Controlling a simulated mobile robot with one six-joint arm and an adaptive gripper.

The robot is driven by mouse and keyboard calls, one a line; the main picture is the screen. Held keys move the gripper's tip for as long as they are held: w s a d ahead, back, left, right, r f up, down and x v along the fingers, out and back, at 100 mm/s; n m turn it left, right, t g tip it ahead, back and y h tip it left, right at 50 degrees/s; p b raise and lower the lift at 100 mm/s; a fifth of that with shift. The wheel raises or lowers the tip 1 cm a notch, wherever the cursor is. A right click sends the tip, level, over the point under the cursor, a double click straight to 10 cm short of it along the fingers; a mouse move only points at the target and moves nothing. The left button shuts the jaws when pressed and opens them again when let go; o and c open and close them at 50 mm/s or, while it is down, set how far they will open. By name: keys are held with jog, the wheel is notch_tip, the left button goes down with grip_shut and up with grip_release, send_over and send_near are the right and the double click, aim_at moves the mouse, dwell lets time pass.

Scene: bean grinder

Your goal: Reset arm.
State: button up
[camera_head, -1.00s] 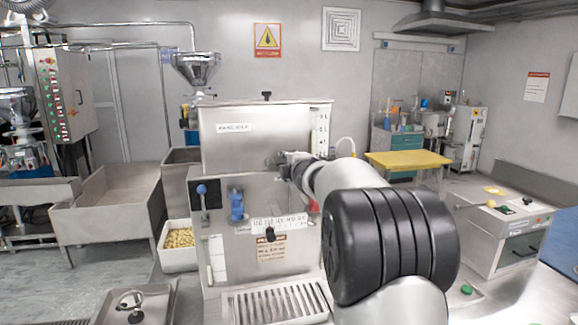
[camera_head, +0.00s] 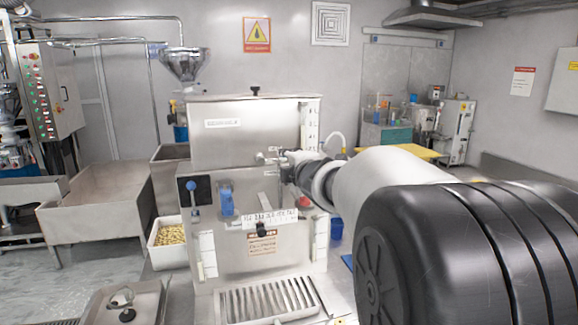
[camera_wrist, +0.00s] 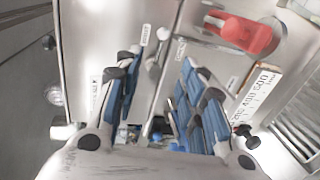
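The grinder (camera_head: 250,138) is a steel box machine in the middle of the head view. Its front carries a blue-knobbed lever (camera_head: 190,187), a blue part (camera_head: 226,203) and a red knob (camera_head: 303,202). My arm reaches in from the right, and my gripper (camera_head: 268,157) is in front of the upper part of the machine. In the wrist view my gripper (camera_wrist: 160,62) has its two blue-padded fingers spread, with a gap between them. A small silver lever (camera_wrist: 157,55) shows beyond that gap; I cannot tell whether it touches. A red handle (camera_wrist: 245,35) lies at the upper right.
A slotted steel tray (camera_head: 268,300) juts out at the machine's base. A bin of yellowish pieces (camera_head: 168,242) stands left of it, with a steel trough (camera_head: 95,200) beyond. A yellow table (camera_head: 425,152) is behind my arm. Open floor shows at the left.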

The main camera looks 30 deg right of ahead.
dwell(0.5)
jog(key=s+a+f+m+g+y, duration=0.1)
jog(key=s+a+f+m+g, duration=0.2)
jog(key=s+a+f+m, duration=0.2)
jog(key=s+a+f+m+g+y, duration=0.2)
jog(key=s+a+f, duration=0.6)
jog(key=s, duration=1.1)
jog(key=s+a+f+m+g+y, duration=0.1)
jog(key=s+a+f+m+g, duration=0.4)
jog(key=s+a+m, duration=0.3)
jog(key=s+a+f, duration=0.1)
jog(key=s+a, duration=0.3)
jog(key=s, duration=0.1)
jog(key=shift+f+g, duration=0.2)
jog(key=shift+g, duration=0.1)
jog(key=shift+o, duration=0.3)
